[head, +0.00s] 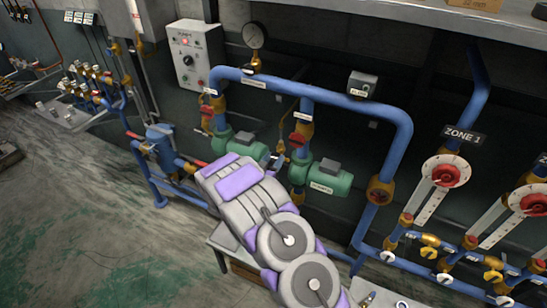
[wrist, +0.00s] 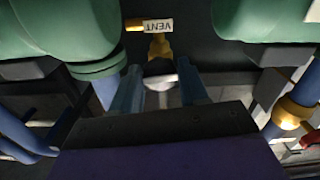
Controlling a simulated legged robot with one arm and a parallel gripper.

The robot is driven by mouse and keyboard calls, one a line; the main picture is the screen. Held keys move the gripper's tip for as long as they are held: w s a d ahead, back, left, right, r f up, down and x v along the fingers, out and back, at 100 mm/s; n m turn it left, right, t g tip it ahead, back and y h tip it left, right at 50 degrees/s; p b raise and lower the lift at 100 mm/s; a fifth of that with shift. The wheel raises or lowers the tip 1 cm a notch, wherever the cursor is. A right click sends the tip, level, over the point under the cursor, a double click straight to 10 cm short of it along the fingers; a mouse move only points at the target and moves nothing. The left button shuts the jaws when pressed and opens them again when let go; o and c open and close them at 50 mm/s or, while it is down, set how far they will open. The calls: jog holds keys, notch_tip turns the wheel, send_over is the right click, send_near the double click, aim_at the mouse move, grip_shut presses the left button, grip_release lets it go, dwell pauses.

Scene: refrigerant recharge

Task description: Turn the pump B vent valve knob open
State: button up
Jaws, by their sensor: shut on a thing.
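In the wrist view a yellow vent valve (wrist: 160,46) with an upside-down "VENT" tag (wrist: 158,26) sits between two green pump bodies. A pale grey-white knob (wrist: 163,82) lies below its yellow stem. My gripper (wrist: 161,88) has its two blue-grey fingers on either side of the knob and is shut on it. The lower part of the knob is dim between the fingers. In the head view my arm reaches toward two green pumps, the left one (head: 246,148) and the right one (head: 325,178). The gripped knob cannot be made out there.
Blue pipework (head: 330,97) runs over the pumps. A pressure gauge (head: 253,36) and a grey control box (head: 194,55) are behind. Zone manifolds with red-centred dials (head: 446,175) stand at right. A blue vessel (head: 160,145) is left. Open floor (head: 70,220) lies at lower left.

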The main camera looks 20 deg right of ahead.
jog(key=shift+r+n+p, duration=0.1)
jog(key=shift+n+p, duration=0.6)
jog(key=shift+p, duration=0.1)
jog(key=shift+n+p, duration=0.8)
jog(key=shift+n, duration=0.1)
jog(key=shift+f, duration=0.2)
jog(key=shift+r+n+p, duration=0.15)
jog(key=shift+n+p, duration=0.35)
jog(key=shift+p, duration=0.15)
jog(key=n+p, duration=0.2)
jog(key=shift+s+n, duration=0.1)
jog(key=shift+n, duration=0.6)
